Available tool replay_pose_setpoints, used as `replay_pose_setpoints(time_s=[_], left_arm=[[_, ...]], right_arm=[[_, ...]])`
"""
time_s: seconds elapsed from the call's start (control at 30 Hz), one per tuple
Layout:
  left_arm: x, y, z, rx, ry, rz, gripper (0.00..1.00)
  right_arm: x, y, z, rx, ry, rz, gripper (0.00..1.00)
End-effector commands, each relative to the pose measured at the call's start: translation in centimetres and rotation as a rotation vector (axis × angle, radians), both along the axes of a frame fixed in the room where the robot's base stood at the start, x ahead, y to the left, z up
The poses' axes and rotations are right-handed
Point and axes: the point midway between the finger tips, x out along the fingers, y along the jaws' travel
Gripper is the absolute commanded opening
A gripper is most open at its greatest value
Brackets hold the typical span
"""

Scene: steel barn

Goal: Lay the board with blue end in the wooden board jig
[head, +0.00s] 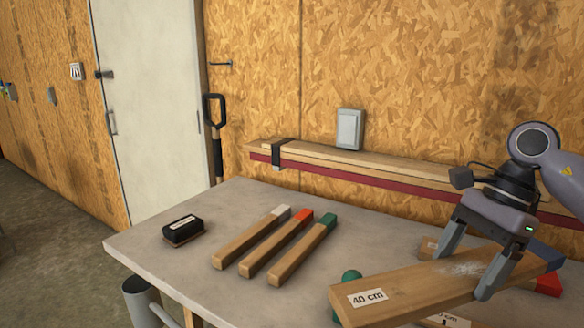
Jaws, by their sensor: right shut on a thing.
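My right gripper (466,270) comes in from the right and is shut across a wide wooden board (415,283) labelled "40 cm". The board is above the table's right side, its labelled end toward the front left. A blue end (545,256) shows at its far right, partly behind my gripper. Below and behind it are other wooden pieces, one with a red end (550,284), mostly hidden. I cannot pick out the wooden board jig for certain. My left gripper is not in view.
On the grey table (190,268) lie three narrow sticks with white (252,237), red (276,245) and green (303,249) ends. A black brush-like block (183,230) is at left. A green knob (350,277) shows beside the held board. Planks (345,158) run along the wall behind.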

Motion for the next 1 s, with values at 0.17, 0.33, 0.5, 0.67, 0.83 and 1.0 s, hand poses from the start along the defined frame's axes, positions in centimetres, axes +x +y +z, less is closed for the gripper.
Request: replay_pose_setpoints(time_s=[0.17,0.33,0.5,0.67,0.83,1.0], left_arm=[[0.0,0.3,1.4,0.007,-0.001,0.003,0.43],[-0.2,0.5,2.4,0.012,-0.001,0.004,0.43],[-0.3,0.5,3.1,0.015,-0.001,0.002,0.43],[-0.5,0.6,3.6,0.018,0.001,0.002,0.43],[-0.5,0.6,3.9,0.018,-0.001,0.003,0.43],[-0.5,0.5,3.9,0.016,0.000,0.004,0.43]], right_arm=[[-0.8,1.5,-1.9,0.001,0.003,0.317,0.36],[-2.0,2.8,-4.1,0.000,0.003,0.629,0.36],[-3.4,3.7,-6.3,0.000,0.003,0.935,0.36],[-4.5,4.3,-7.8,0.000,0.001,1.154,0.36],[-5.2,4.5,-8.7,0.000,-0.002,1.275,0.36],[-5.3,4.5,-8.9,0.000,-0.004,1.300,0.36]])
